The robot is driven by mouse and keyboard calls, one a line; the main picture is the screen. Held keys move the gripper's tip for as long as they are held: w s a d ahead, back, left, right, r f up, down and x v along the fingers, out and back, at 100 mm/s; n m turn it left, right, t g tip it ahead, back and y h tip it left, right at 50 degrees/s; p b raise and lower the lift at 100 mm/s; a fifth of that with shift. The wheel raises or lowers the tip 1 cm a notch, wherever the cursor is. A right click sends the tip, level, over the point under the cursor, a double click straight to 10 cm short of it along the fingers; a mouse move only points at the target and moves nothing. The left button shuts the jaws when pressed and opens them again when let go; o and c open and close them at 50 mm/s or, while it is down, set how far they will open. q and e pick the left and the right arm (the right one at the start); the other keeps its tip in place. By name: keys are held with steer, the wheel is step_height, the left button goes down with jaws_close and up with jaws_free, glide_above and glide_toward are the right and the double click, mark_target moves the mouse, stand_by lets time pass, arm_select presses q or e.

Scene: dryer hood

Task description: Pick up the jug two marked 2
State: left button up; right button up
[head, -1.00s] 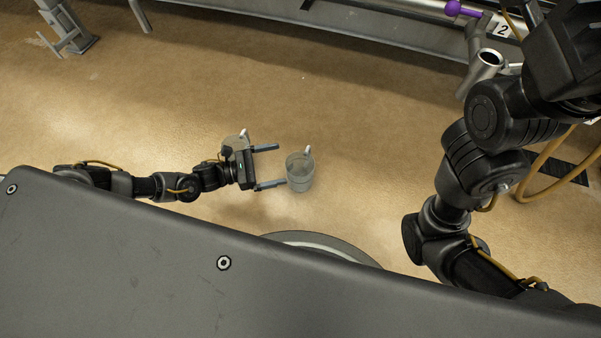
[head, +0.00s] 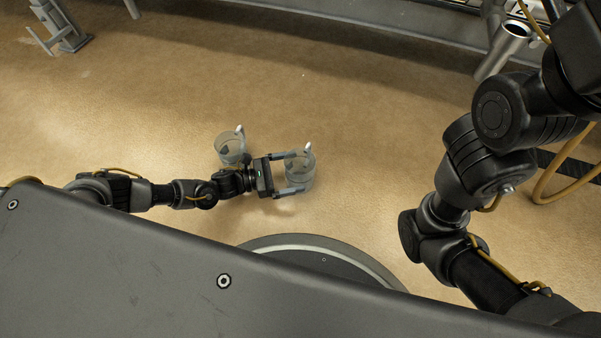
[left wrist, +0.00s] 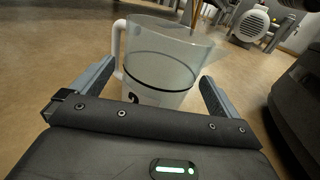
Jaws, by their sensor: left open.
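A clear jug (head: 300,167) with a pale handle stands on the floor in the middle of the head view. In the left wrist view this jug (left wrist: 160,62) is upright, with its white handle at left and its spout at right. A dark mark on its white label is partly hidden by the gripper body, so I cannot read it surely. My left gripper (head: 301,172) is open, with one finger on each side of the jug. In the left wrist view the fingers (left wrist: 158,75) flank it without a visible grip. My right gripper is out of view.
A second clear jug (head: 230,149) stands on the floor just behind my left wrist. A grey metal stand (head: 62,32) is at the far left. An open metal pipe (head: 506,45) is at the upper right. The floor beyond the jugs is clear.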

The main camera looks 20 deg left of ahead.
arm_select(q)
steer(key=shift+b+x, duration=0.3)
steer(key=shift+x, duration=0.9)
steer(key=c, duration=1)
